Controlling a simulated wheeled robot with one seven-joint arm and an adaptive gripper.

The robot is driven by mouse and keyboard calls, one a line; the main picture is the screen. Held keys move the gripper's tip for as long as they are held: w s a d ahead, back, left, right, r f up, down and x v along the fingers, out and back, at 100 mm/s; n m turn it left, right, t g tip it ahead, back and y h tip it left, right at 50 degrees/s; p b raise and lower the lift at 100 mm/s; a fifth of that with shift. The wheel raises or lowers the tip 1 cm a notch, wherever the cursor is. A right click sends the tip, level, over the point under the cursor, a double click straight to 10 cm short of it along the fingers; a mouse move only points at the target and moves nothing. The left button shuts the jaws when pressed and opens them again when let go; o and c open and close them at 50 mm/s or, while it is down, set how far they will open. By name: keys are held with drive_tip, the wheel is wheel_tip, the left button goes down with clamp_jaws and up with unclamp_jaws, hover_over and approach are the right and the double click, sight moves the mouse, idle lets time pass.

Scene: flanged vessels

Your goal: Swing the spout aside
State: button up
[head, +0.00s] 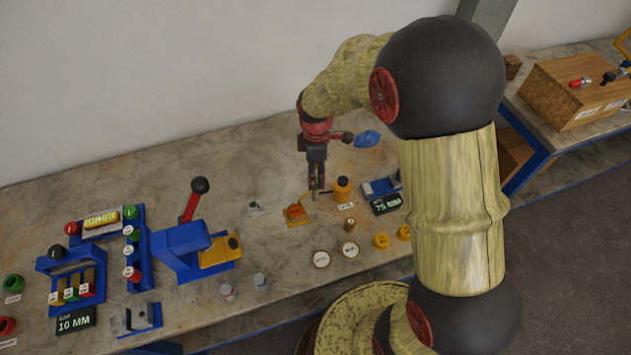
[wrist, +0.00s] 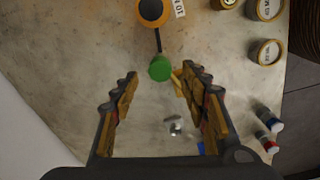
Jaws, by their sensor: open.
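The spout is a thin dark bar (wrist: 158,40) that runs from an orange post with a dark top (wrist: 152,11) to a green knob (wrist: 159,68) in the wrist view. In the head view the orange post (head: 342,188) stands just right of my gripper (head: 317,188), whose fingers hide most of the bar's end. In the wrist view my gripper (wrist: 160,76) is open, and the green knob shows between its fingertips. I cannot tell whether a finger touches the knob.
An orange square plate (head: 297,214) lies just left of my gripper. Round white-faced gauges (head: 350,250) and yellow cups (head: 381,241) stand toward the front edge. A blue press with a red lever (head: 192,205) stands to the left. The bench behind is clear.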

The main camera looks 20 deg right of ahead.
sight(316, 181)
wheel_tip(316, 181, down, 5)
drive_tip(key=shift+f+b, duration=0.15)
drive_tip(key=shift+b, duration=0.35)
drive_tip(key=c, duration=1)
clamp_jaws()
